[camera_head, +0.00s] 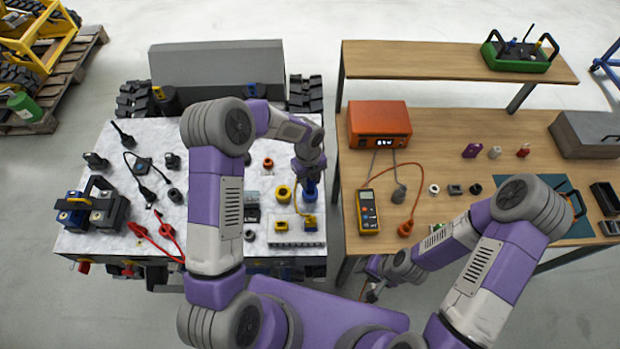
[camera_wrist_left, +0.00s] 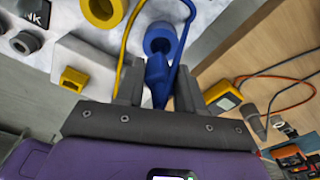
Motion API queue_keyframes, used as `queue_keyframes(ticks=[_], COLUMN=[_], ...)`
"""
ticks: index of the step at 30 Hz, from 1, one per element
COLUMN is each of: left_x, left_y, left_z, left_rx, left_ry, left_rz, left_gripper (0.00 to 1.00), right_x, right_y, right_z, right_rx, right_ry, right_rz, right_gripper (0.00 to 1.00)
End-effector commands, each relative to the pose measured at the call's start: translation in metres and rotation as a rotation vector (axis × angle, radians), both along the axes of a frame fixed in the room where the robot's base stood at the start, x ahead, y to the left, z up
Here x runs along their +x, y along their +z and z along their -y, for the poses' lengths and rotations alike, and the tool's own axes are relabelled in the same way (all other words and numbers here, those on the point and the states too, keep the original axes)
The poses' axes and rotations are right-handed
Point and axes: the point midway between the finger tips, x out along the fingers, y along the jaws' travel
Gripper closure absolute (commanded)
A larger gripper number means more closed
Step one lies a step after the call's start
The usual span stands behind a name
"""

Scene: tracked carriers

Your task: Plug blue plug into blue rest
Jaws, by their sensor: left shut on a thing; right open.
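My left gripper (camera_head: 309,172) points down over the right side of the white-topped carrier (camera_head: 235,262). In the left wrist view, its fingers (camera_wrist_left: 157,85) are shut on the blue plug (camera_wrist_left: 157,69), which has a blue cable looping off to the right. The blue rest (camera_wrist_left: 162,38), a thick round ring, lies just beyond the plug. The plug overlaps the ring's near edge in this view; whether they touch I cannot tell. In the head view, blue shows below the gripper, with plug and rest hard to separate. My right gripper (camera_head: 372,291) is open and empty by the bench's front edge.
A yellow ring (camera_head: 284,193) stands left of the blue rest. A yellow meter (camera_head: 368,212) lies on the wooden bench (camera_head: 440,125).

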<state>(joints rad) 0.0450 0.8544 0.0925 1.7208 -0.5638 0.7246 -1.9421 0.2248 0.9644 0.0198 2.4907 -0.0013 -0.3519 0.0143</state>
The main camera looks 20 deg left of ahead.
Motion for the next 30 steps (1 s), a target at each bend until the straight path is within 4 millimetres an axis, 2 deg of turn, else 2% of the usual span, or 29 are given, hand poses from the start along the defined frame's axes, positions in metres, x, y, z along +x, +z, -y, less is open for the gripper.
queue_keyframes(ticks=[30], left_x=[0.0], left_y=[-0.025], left_z=[0.0], left_rx=[0.0], left_ry=[0.0], left_rz=[0.0], left_gripper=[1.0], right_x=[0.0], right_y=[-0.019], right_z=[0.0], right_rx=[0.0], right_ry=[0.0], right_rz=[0.0], right_gripper=[0.57])
